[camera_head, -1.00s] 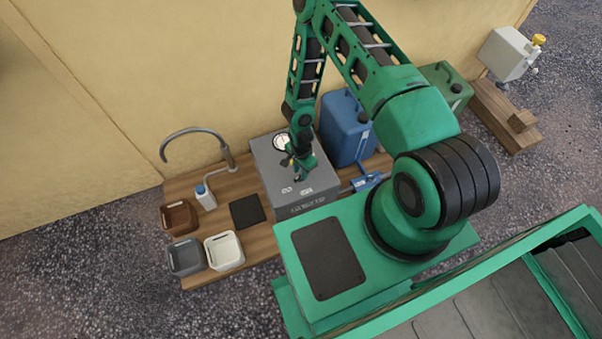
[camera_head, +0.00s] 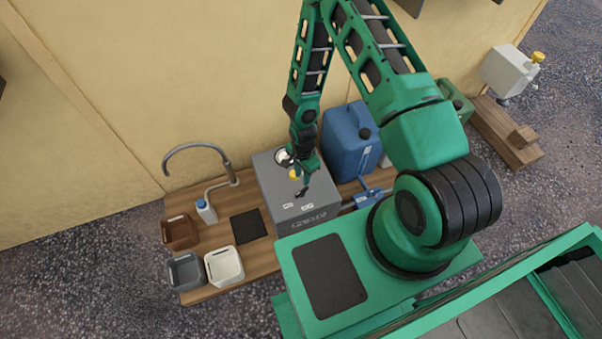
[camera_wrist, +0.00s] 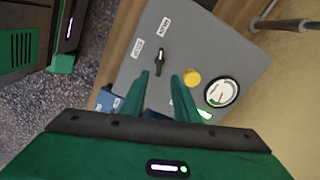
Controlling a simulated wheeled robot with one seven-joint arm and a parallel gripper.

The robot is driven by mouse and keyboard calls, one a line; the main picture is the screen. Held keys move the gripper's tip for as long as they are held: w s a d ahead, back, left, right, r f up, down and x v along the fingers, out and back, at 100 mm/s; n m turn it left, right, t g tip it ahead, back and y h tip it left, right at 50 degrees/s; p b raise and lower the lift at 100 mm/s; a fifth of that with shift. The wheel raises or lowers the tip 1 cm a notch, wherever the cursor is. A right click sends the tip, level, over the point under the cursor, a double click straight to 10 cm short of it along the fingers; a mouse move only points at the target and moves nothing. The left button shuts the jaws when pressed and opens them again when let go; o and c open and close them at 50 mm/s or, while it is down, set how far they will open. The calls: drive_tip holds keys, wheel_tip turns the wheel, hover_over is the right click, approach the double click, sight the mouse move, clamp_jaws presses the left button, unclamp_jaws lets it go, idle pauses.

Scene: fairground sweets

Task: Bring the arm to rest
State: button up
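My gripper (camera_head: 303,187) hangs over the grey control box (camera_head: 318,211) on the wooden bench. In the wrist view, my gripper's two green fingers (camera_wrist: 162,74) stand apart with nothing between them.
A blue jerrycan (camera_head: 350,145) stands right of the box. A curved tap (camera_head: 197,146), a white bottle (camera_head: 206,210), a black mat (camera_head: 248,226) and brown (camera_head: 180,232), grey (camera_head: 185,270) and white (camera_head: 224,265) tubs are to the left. A wall rises behind.

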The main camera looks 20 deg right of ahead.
drive_tip(key=d+r+n+h, duration=0.1)
drive_tip(key=d+r, duration=0.4)
drive_tip(key=r, duration=0.5)
drive_tip(key=d+r+n, duration=0.2)
drive_tip(key=d+r, duration=0.4)
drive_tip(key=r, duration=0.5)
drive_tip(key=d+r+n+h, duration=0.1)
drive_tip(key=d+r, duration=0.4)
drive_tip(key=r, duration=0.5)
drive_tip(key=s+d+r+n, duration=0.2)
drive_tip(key=s+d+r, duration=0.2)
drive_tip(key=s+r, duration=0.8)
drive_tip(key=s+a+r+n+y, duration=0.1)
drive_tip(key=s+r+y, duration=0.1)
drive_tip(key=s+r, duration=0.7)
drive_tip(key=s, duration=0.3)
drive_tip(key=shift+a+n, duration=0.35)
drive_tip(key=shift+n, duration=0.05)
